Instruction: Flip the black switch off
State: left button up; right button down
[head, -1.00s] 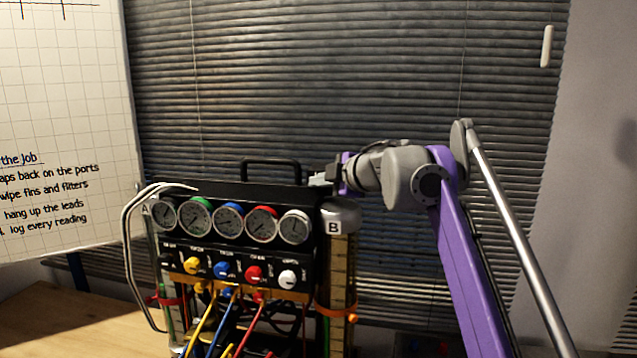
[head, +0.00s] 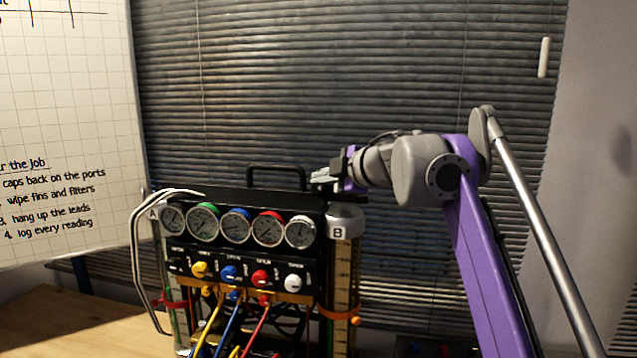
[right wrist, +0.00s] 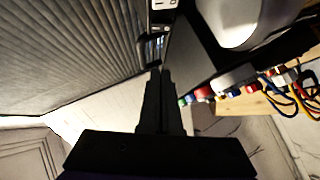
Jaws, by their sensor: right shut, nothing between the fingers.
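The gauge rig (head: 320,250) is a black box with a row of round gauges and a row of coloured knobs below. A black knob (head: 176,264) sits at the left end of that row; I cannot tell whether it is the black switch. My right gripper (head: 322,182) is shut and empty, just above the rig's top right corner. In the right wrist view, the closed fingertips (right wrist: 160,72) point at a small dark part (right wrist: 152,48) beside white-marked labels; its shape and setting are unclear. My left gripper is not in view.
The rig's carry handle (head: 276,172) stands left of the gripper. A white-capped column marked B (head: 346,222) stands at the rig's right side. Coloured leads (head: 229,325) hang in front. Blinds (head: 400,80) are behind, and a whiteboard (head: 60,110) is at left.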

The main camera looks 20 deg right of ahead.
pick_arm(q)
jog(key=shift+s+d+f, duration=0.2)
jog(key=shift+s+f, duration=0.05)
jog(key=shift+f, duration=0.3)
pick_arm(e)
jog(key=f+v, duration=0.1)
jog(key=v, duration=0.7)
jog(key=shift+s+d, duration=0.2)
jog(key=shift+d, duration=0.05)
